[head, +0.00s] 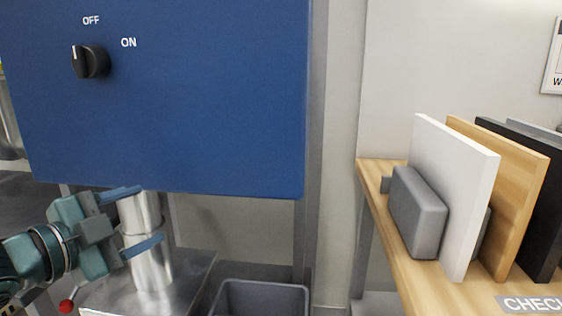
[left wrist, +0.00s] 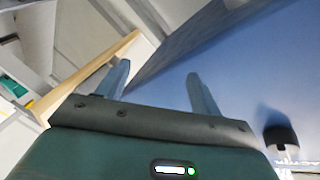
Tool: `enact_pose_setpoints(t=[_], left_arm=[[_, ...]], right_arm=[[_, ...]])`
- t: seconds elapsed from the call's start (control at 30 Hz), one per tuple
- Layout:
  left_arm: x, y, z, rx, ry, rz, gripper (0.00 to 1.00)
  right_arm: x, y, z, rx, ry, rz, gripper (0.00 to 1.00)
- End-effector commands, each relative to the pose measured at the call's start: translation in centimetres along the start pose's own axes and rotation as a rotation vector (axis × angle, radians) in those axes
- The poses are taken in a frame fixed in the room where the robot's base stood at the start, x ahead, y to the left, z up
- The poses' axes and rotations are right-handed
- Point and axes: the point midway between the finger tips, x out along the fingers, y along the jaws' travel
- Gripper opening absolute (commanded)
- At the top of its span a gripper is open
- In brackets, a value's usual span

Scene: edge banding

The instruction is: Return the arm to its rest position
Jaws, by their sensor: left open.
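My left gripper (head: 151,212) is low at the left in the head view, with its arm coming in from the left edge. Its two blue fingers are spread apart, in front of a silver cylinder in the picture. In the left wrist view the fingers (left wrist: 158,82) stand apart with nothing between them. The black rotary knob (head: 90,61) is on the blue panel (head: 200,100), above and apart from the gripper. Its white mark points up, toward OFF. The knob also shows in the left wrist view (left wrist: 281,138). My right gripper is not in view.
The silver cylinder (head: 152,270) stands on a metal surface below the panel. A grey bin (head: 262,287) is low in the middle. A wooden shelf (head: 385,235) at right holds upright white (head: 455,190), wood-coloured and black boards. A red ball (head: 66,306) shows at lower left.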

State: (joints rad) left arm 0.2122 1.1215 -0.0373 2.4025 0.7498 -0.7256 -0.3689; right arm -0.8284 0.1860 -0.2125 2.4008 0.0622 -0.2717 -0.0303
Motion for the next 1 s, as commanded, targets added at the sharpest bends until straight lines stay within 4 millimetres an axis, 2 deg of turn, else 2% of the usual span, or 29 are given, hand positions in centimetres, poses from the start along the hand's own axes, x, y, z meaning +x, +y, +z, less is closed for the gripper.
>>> enact_pose_setpoints(t=[0.03,0.2,0.3,0.4,0.6,0.83,0.87,0.9,1.0], left_arm=[[0.8,3.8,1.1,-0.108,0.015,0.031,0.66],[0.9,14.3,3.4,-0.430,0.023,0.063,0.66],[-0.2,19.5,4.0,-0.600,0.000,0.056,0.66],[-1.5,23.2,4.2,-0.727,-0.031,0.039,0.66],[-3.9,28.1,4.1,-0.902,-0.097,-0.001,0.66],[-6.7,31.9,3.8,-1.048,-0.180,-0.055,0.66],[-7.0,32.3,3.7,-1.064,-0.192,-0.063,0.66],[-6.8,31.1,3.1,-1.050,-0.192,-0.055,0.66],[-6.7,30.7,2.9,-1.046,-0.217,-0.039,0.66]], right_arm=[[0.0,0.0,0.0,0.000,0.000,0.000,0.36],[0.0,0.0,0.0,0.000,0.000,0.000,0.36],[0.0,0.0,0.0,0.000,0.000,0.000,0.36],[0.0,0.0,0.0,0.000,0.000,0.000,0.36],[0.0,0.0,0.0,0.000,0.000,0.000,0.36],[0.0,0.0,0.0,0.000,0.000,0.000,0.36],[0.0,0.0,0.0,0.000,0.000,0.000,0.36],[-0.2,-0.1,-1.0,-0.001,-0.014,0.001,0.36],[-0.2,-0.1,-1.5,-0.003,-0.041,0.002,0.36]])
